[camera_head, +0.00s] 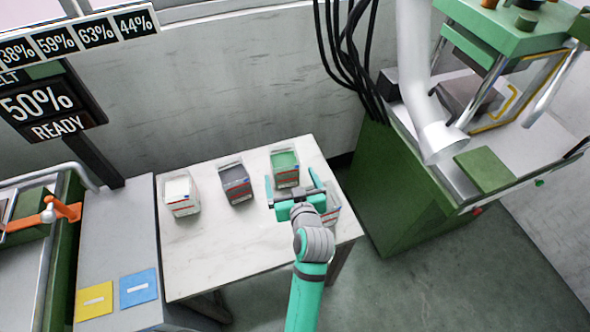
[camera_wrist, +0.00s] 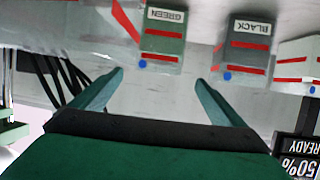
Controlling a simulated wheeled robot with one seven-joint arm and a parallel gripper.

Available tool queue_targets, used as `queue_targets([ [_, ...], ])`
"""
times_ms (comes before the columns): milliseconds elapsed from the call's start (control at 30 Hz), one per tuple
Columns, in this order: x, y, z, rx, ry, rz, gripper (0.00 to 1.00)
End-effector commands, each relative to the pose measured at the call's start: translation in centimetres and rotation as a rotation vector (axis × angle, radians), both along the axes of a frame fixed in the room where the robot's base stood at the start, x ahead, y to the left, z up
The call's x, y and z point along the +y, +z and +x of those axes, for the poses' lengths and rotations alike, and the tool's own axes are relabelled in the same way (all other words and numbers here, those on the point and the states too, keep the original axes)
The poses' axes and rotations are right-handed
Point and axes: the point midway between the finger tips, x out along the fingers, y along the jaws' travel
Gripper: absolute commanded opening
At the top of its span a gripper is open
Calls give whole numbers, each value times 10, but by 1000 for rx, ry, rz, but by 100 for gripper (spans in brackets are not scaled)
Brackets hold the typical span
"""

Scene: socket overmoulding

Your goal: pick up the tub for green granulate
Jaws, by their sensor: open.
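The tub of green granulate (camera_head: 285,166) stands upright on the white table, at its back right. In the wrist view the green tub (camera_wrist: 163,45) carries a label reading GREEN and shows upside down, with a red stripe and a blue dot. My gripper (camera_head: 296,184) is open, its fingers spread and pointing toward the green tub. In the wrist view the tub lies beyond the fingertips (camera_wrist: 160,77), roughly between their lines. No contact shows, though the head view overlaps the gripper with the tub's lower front.
A tub of dark granulate (camera_head: 236,181), labelled BLACK in the wrist view (camera_wrist: 246,45), and a white one (camera_head: 181,193) stand left of the green tub. Another tub (camera_head: 331,207) is partly hidden beside my gripper. The table's front (camera_head: 230,265) is clear. A green machine (camera_head: 400,190) stands right.

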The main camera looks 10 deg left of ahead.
Motion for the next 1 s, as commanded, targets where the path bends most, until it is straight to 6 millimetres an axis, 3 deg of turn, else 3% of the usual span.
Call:
queue_targets([
  [500,28,-19,47,25,34,-12,94],
  [767,37,-24,62,24,35,-12,94],
  [1000,53,-33,89,24,33,-12,94],
])
